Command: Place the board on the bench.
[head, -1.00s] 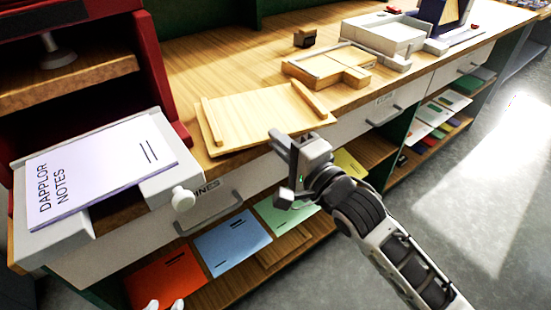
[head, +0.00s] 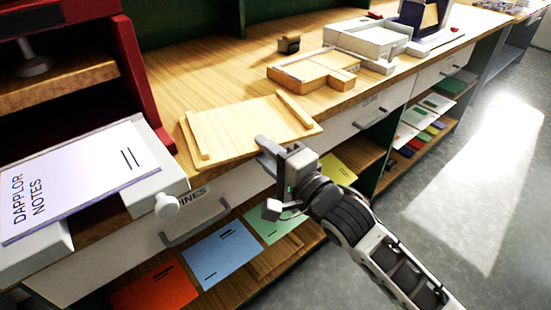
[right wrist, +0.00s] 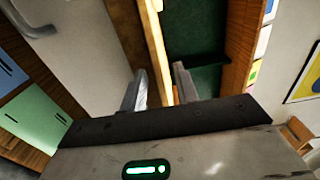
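The board (head: 240,127) is a pale wooden panel with a raised strip along each of two opposite sides. It lies flat on the wooden bench (head: 200,84), at the front edge; I cannot tell whether it overhangs slightly. My right gripper (head: 268,180) is just in front of the board's near right edge, by the bench front. My left gripper is not in view.
A notes pad (head: 75,180) lies on a pale stand at the left, beside a red cabinet (head: 110,60). A wooden tray-like block (head: 310,74), a small dark block (head: 289,43) and a white box (head: 367,38) stand further right. Coloured sheets lie on the shelf below.

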